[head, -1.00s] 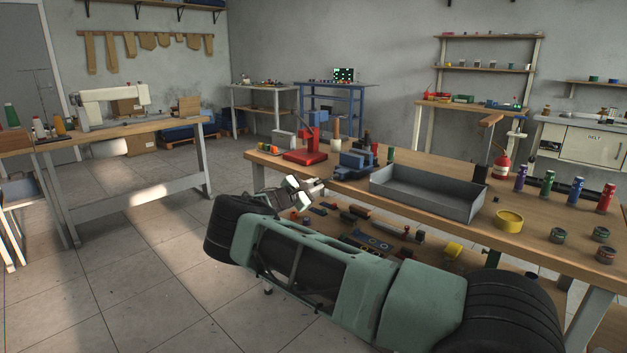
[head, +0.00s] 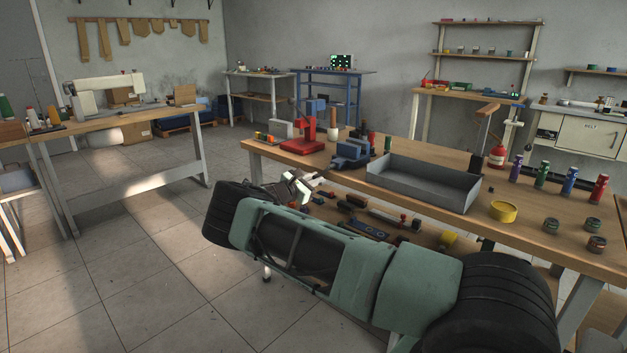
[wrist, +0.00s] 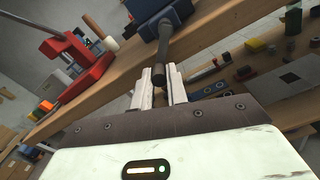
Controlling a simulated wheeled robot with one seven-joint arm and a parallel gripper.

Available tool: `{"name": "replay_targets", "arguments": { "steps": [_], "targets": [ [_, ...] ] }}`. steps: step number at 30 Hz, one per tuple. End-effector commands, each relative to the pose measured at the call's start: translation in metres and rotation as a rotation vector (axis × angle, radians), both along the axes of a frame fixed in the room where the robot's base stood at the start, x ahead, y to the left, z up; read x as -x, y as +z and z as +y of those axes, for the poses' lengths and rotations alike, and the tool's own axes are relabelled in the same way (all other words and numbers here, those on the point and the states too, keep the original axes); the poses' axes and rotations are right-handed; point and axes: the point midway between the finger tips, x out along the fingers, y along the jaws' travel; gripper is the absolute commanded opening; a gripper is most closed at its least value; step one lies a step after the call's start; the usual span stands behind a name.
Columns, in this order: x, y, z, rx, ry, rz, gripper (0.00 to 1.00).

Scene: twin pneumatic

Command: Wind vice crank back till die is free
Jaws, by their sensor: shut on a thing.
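The blue vice (head: 350,153) stands at the front edge of the workbench, left of the grey tray. In the wrist view its blue body (wrist: 158,18) is at the top, with the dark crank (wrist: 162,55) reaching down towards me. My gripper (wrist: 163,88) is shut on the lower end of the crank, with a pale finger on each side. In the head view my gripper (head: 309,186) is small, just below the bench edge and the vice, and the crank is hard to make out there. I cannot make out the die in either view.
A red press (head: 306,140) stands just left of the vice. The grey tray (head: 422,184) is to its right, then a yellow round tin (head: 504,211) and several coloured bottles. A lower shelf with tools (head: 375,220) lies under the benchtop. Open floor is at the left.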

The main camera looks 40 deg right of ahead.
Motion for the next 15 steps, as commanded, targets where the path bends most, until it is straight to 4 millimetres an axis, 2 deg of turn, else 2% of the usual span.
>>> {"name": "replay_targets", "arguments": {
  "steps": [3,4,6,15],
  "targets": [
    [-0.0001,-0.0006,0.0008,-0.001,0.000,-0.001,0.00],
    [-0.0001,-0.0006,0.0007,-0.001,0.000,-0.001,0.21],
    [-0.0002,-0.0004,0.0007,-0.001,0.000,-0.001,0.37],
    [-0.0002,0.0000,0.0015,0.000,0.000,-0.001,0.37]
  ]
}}
